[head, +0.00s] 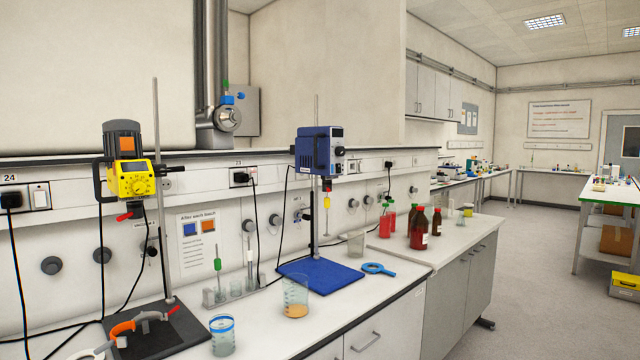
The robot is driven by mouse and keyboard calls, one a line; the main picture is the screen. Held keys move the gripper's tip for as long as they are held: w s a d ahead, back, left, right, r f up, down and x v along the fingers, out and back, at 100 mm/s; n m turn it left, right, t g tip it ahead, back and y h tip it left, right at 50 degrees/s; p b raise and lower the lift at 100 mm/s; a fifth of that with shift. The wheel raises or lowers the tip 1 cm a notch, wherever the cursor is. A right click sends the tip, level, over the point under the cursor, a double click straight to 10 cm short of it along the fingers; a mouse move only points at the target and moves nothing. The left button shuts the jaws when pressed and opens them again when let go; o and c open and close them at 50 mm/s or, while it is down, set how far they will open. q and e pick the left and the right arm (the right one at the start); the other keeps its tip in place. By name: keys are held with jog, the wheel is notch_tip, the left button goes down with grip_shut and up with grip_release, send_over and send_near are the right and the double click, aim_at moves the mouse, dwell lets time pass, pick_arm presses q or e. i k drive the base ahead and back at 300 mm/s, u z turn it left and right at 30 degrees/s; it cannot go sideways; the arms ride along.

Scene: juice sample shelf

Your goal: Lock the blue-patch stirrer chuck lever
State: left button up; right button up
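A blue overhead stirrer (320,152) is mounted on a rod above a blue base plate (320,275). Its dark chuck is below the body, with a small yellow part (327,201) hanging under it. I cannot make out a separate blue patch or the lever's position. A yellow stirrer (135,180) with an orange patch (127,144) stands at left on another rod. A red lever-like part (125,216) shows below it. Neither of my grippers is in view.
A beaker with orange contents (295,297) stands before the blue base, and a blue ring-shaped tool (378,268) lies right of it. A blue-rimmed beaker (222,335) is at front left. Brown bottles (418,232) stand farther right. Black cables hang along the wall.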

aim_at(327, 184)
jog(key=z, duration=1.15)
jog(key=i, duration=2.25)
jog(key=u, duration=2.15)
